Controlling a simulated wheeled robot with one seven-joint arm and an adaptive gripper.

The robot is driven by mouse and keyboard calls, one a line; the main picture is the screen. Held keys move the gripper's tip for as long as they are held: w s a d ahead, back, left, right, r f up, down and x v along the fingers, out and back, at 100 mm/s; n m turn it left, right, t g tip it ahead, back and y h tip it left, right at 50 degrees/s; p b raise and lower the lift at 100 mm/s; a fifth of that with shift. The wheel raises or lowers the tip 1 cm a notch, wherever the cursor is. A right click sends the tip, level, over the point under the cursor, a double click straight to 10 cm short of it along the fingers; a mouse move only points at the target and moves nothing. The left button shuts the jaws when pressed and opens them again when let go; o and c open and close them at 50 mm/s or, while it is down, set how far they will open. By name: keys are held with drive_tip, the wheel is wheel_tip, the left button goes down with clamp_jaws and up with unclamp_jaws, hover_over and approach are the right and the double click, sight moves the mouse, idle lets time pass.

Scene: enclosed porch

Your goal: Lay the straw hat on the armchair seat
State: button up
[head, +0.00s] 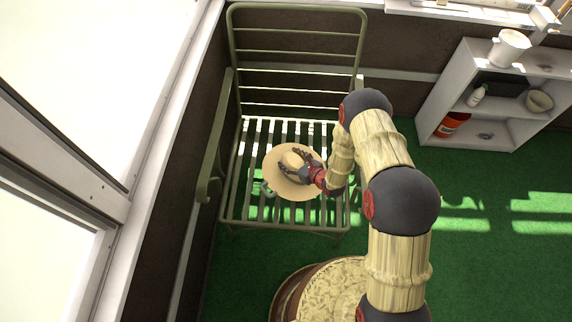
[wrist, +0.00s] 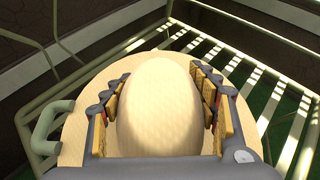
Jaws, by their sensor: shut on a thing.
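The straw hat (head: 298,190) is pale, with a wide round brim and a domed crown. In the head view it is over the middle of the slatted seat of the green metal armchair (head: 285,228). My gripper (head: 291,161) is shut on the hat's crown from above. In the wrist view its padded fingers (wrist: 160,72) press on both sides of the crown (wrist: 158,115). The brim looks roughly level. I cannot tell whether it touches the slats (wrist: 290,98). The hat hides the middle of the seat.
A green curved handle (wrist: 43,128) sticks out beside the brim; it also shows on the seat in the head view (head: 267,188). A white shelf (head: 437,95) with a white pot (head: 509,47) stands at right. A round patterned piece (head: 325,285) is in front of the armchair.

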drive_tip(key=w+f, duration=0.1)
drive_tip(key=w+a+f+b, duration=0.1)
drive_tip(key=f, duration=0.1)
drive_tip(key=w+f+b, duration=0.1)
drive_tip(key=w+f, duration=0.1)
drive_tip(key=shift+a+f, duration=0.25)
drive_tip(key=shift+a, duration=0.15)
wheel_tip(320, 180, down, 3)
drive_tip(key=shift+w+f+b, duration=0.1)
drive_tip(key=shift+f+b, duration=0.1)
drive_tip(key=shift+b, duration=0.7)
drive_tip(key=o, duration=1.2)
